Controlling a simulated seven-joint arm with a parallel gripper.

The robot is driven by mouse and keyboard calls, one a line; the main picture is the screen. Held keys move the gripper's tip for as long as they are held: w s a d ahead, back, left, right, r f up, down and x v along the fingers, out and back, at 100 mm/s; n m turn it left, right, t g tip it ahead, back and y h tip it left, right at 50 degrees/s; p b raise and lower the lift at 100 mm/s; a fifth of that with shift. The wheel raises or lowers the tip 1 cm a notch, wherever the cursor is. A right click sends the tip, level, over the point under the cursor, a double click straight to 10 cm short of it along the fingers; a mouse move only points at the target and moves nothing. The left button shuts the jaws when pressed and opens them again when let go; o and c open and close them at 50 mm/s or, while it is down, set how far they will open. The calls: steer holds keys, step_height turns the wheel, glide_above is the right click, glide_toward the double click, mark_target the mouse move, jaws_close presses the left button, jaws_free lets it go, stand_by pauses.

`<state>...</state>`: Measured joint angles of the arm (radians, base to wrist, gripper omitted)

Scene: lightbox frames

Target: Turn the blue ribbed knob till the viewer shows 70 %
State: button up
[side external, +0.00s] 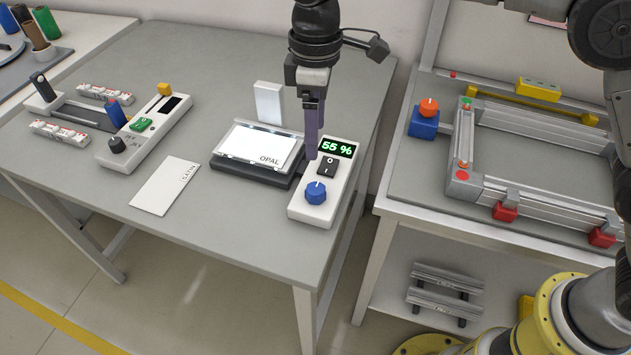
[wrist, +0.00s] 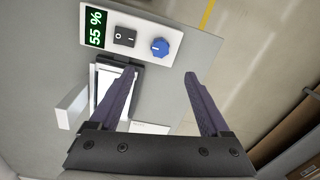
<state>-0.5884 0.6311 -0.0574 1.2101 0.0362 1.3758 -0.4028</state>
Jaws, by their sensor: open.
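The blue ribbed knob (side external: 316,192) sits on the front part of a white control box (side external: 305,212). It also shows in the wrist view (wrist: 160,47), with a white pointer mark on it. The box's green display (side external: 337,148) reads 55 %, and the wrist view shows the same reading (wrist: 96,27). A black rocker switch (side external: 327,166) lies between display and knob. The lit viewer (side external: 262,146), with a sheet marked OPAL, is left of the box. My gripper (side external: 311,155) is open and empty above the viewer and box, apart from the knob.
A white upright block (side external: 268,103) stands behind the viewer. A white card (side external: 165,186) lies to its left. Farther left is another white box (side external: 145,135) with a black knob and green button. The table's right edge is close to the control box.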

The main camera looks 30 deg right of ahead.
mark_target(315, 188)
steer(key=f, duration=1.3)
steer(key=shift+s+a+f, duration=0.1)
steer(key=shift+s+f, duration=0.1)
steer(key=shift+s, duration=0.05)
jaws_close()
